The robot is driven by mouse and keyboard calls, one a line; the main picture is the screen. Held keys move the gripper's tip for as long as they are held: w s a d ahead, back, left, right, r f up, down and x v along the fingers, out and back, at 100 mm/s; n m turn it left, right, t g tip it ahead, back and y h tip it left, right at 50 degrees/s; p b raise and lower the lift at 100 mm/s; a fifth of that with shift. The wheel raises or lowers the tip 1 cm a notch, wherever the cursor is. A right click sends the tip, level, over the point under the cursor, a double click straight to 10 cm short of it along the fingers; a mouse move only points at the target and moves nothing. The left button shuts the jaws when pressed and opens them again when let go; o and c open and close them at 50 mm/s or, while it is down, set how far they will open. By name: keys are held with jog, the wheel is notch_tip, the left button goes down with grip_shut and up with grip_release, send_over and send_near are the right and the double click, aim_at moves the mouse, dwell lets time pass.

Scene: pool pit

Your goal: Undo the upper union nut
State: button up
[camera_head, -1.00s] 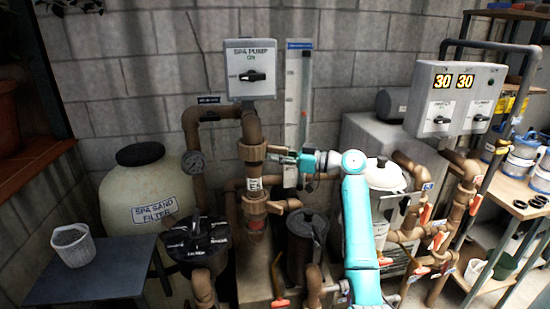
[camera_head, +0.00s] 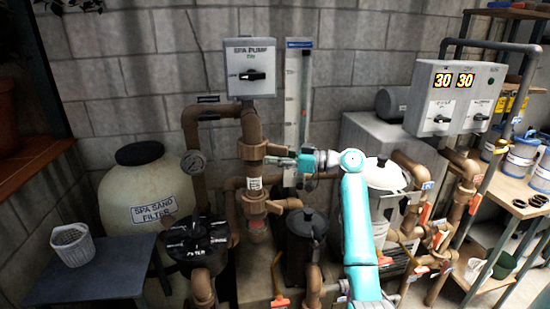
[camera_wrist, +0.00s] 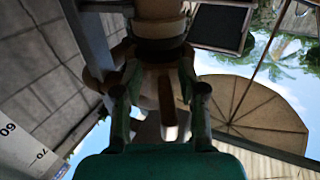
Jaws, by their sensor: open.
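The upper union nut (camera_head: 252,151) is a brown ring with lugs on the vertical pipe below the spa pump switch box. A lower brown union fitting (camera_head: 254,206) sits further down the same pipe, below a white label. My gripper (camera_head: 269,160) comes in from the right, with its fingertips at the right side of the upper nut. In the wrist view my gripper (camera_wrist: 160,92) is open, one green finger on each side of the brown fitting (camera_wrist: 157,98). I cannot tell whether the fingers touch it. The nut's far side is hidden.
The spa pump switch box (camera_head: 251,69) hangs above the nut. A clear flow tube (camera_head: 297,95) on the wall stands close behind my gripper. A pressure gauge (camera_head: 193,162) and sand filter (camera_head: 140,195) are to the left. A dark pump strainer (camera_head: 306,235) stands below.

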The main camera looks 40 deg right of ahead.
jog(key=v, duration=1.2)
jog(key=shift+a+f, duration=0.1)
jog(key=c, duration=0.4)
jog(key=a+h, duration=0.1)
jog(key=w+a+f+n+h, duration=0.1)
jog(key=a, duration=0.1)
jog(key=a+f+h, duration=0.1)
jog(key=shift+w+a+f+n, duration=0.15)
jog(key=shift+w+a+n, duration=0.05)
jog(key=shift+w+n, duration=0.2)
grip_shut()
jog(key=s+a+r+n+t+h, duration=0.2)
jog(key=s+a+r+n+h, duration=0.35)
jog(key=s+a+h, duration=0.4)
jog(key=shift+w+d+f+n+h, duration=0.15)
jog(key=shift+w+d+h, duration=0.25)
jog(key=shift+w+d, duration=1.15)
jog(key=shift+w+d+f+n+h, duration=0.15)
jog(key=shift+w+d+h, duration=0.3)
jog(key=shift+w, duration=2.1)
jog(key=shift+w+d+f+n+h, duration=0.15)
jog(key=shift+w+d+h, duration=0.15)
jog(key=shift+w+d, duration=1.25)
